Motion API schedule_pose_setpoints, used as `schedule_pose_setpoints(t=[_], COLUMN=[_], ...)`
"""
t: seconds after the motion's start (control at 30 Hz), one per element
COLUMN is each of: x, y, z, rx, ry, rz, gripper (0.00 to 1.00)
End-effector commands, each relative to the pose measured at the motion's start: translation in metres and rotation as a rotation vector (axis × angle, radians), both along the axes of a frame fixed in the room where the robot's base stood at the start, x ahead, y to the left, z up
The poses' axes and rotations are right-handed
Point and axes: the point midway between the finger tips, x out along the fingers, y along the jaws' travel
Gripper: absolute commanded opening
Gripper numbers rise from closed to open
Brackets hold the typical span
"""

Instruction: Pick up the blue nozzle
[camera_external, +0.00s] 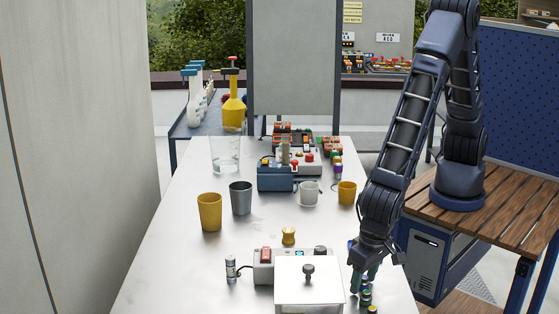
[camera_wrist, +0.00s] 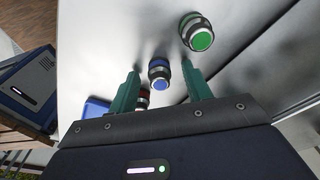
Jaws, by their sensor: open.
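The blue nozzle (camera_wrist: 159,73) is a short dark cylinder with a blue band and a blue end face. In the wrist view it shows between the two green fingers of my gripper (camera_wrist: 161,69), with gaps on both sides. The fingers are open and no contact shows. In the external view my gripper (camera_external: 364,274) points down at the table's right front edge, over a few small nozzles (camera_external: 366,297). They are too small and partly covered there to tell which one is blue.
A green-ended nozzle (camera_wrist: 197,32) stands just beyond the right finger, and a red-banded one (camera_wrist: 143,98) is partly hidden near the left finger. A white box with a knob (camera_external: 309,284) stands left of my gripper. Cups (camera_external: 209,212) stand farther back on the metal table (camera_external: 180,255).

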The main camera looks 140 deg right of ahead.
Motion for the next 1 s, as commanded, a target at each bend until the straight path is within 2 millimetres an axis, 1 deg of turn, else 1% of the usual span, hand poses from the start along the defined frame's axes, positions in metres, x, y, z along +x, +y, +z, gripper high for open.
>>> schedule_pose_setpoints(t=[0.03,0.17,0.2,0.27,0.53,0.67,0.77,0.87,1.0], x=[0.0,0.0,0.0,0.0,0.0,0.0,0.001,0.001,0.001], y=[0.0,0.0,0.0,0.0,0.0,0.0,0.001,0.0,0.001], z=[0.0,0.0,0.0,0.0,0.001,0.01,0.024,0.045,0.081], rx=[0.0,0.0,0.0,0.0,0.0,0.0,0.001,0.001,0.001], ry=[0.0,0.0,0.0,0.0,0.0,-0.001,-0.004,-0.005,-0.005], rz=[0.0,0.0,0.0,0.0,0.0,-0.001,-0.001,0.0,0.001], gripper=[0.45,0.2,0.12,0.01,0.01,0.01,0.01,0.01,0.01])
